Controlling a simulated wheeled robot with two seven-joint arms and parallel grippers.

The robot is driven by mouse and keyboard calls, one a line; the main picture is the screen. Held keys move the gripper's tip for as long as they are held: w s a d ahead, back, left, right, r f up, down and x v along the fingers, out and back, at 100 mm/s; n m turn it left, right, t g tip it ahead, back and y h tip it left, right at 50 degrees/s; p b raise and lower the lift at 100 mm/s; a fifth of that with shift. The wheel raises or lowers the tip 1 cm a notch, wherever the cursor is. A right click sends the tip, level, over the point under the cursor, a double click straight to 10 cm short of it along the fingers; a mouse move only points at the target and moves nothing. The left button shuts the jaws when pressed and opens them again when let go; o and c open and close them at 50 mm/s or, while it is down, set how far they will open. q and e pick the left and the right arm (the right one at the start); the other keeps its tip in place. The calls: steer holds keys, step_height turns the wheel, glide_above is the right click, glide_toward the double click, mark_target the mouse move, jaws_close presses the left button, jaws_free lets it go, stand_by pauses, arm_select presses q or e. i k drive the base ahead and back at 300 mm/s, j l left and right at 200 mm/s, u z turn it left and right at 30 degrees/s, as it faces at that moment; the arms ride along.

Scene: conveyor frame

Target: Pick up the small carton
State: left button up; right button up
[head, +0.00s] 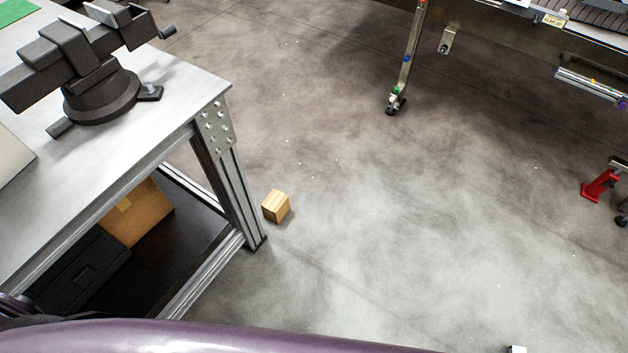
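A small carton-like box (275,207), light brown with a wood-like look, sits on the concrete floor just right of the workbench's front leg. A larger brown cardboard box (138,212) lies on the bench's lower shelf, partly hidden by the tabletop. I cannot tell for sure which of the two the task names. Neither of my grippers shows in the head view. A purple link of my own arm crosses the bottom edge.
The metal workbench (180,95) with a dark vise (98,85) fills the left side. A black case (80,275) is on its shelf. A conveyor frame leg (409,60) stands at the top, a red foot (600,186) at right. The middle floor is clear.

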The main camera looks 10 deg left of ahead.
mark_target(275, 207)
steer(key=i+l+u, duration=0.15)
steer(key=i, duration=0.4)
steer(key=i+l+u, duration=0.1)
steer(key=i+l, duration=0.2)
steer(key=i, duration=0.2)
